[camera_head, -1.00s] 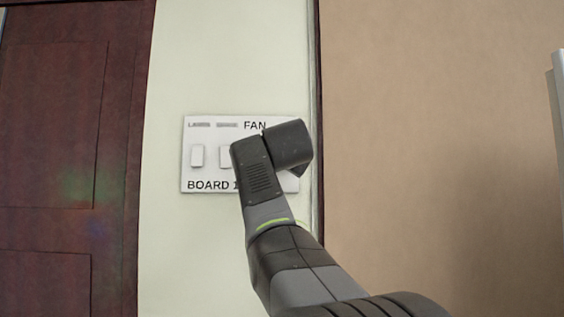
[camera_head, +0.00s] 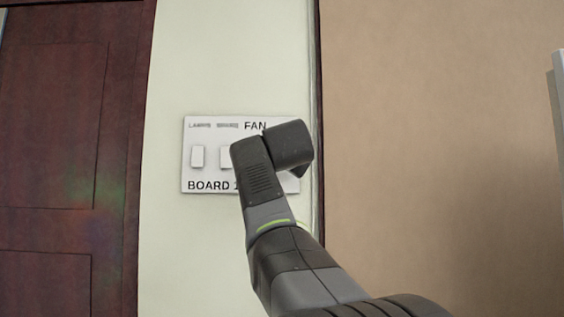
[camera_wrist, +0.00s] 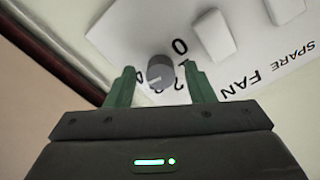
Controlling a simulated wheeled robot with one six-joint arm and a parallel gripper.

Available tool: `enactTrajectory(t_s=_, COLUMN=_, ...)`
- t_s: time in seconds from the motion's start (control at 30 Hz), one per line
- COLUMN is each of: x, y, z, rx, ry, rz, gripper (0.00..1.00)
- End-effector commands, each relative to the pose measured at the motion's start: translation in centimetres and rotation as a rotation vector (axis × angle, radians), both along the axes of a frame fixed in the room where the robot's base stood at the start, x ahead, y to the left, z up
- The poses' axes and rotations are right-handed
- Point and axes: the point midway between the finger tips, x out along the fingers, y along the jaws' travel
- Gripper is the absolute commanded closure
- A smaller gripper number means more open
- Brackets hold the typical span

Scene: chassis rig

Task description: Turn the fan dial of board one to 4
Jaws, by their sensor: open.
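The white switch board (camera_head: 189,170) is on the pale wall, marked "BOARD" with its numeral mostly hidden by my arm, and "FAN" at the top. My arm covers the fan dial in the head view. In the wrist view, the grey round fan dial (camera_wrist: 160,68) is between the fingertips of my gripper (camera_wrist: 161,84), which is open. The fingers stand either side of the dial, with visible gaps. A pale mark shows on the dial's lower left. Digits including 0 and 2 ring it; some are partly hidden, so I cannot tell the exact setting.
Two white rocker switches (camera_head: 197,156) (camera_head: 225,157) sit left of the dial area in the head view. A dark red door (camera_head: 60,160) is at the left. A dark vertical trim (camera_head: 319,200) and a tan wall (camera_head: 430,140) are to the right.

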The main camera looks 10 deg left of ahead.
Motion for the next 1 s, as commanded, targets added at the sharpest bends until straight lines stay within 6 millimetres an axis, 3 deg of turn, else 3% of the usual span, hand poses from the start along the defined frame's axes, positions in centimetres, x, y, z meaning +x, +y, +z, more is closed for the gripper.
enactTrajectory(t_s=0.17, x=-2.4, y=-0.7, z=-0.1, rx=0.002, ry=-0.003, rz=0.001, gripper=0.51)
enactTrajectory(t_s=0.6, x=-10.9, y=-3.1, z=-0.1, rx=0.001, ry=-0.001, rz=0.003, gripper=0.51)
enactTrajectory(t_s=0.8, x=-12.7, y=-3.6, z=-0.1, rx=0.001, ry=0.001, rz=0.002, gripper=0.51)
enactTrajectory(t_s=1.0, x=-13.0, y=-3.7, z=-0.1, rx=0.0, ry=0.002, rz=0.0, gripper=0.51)
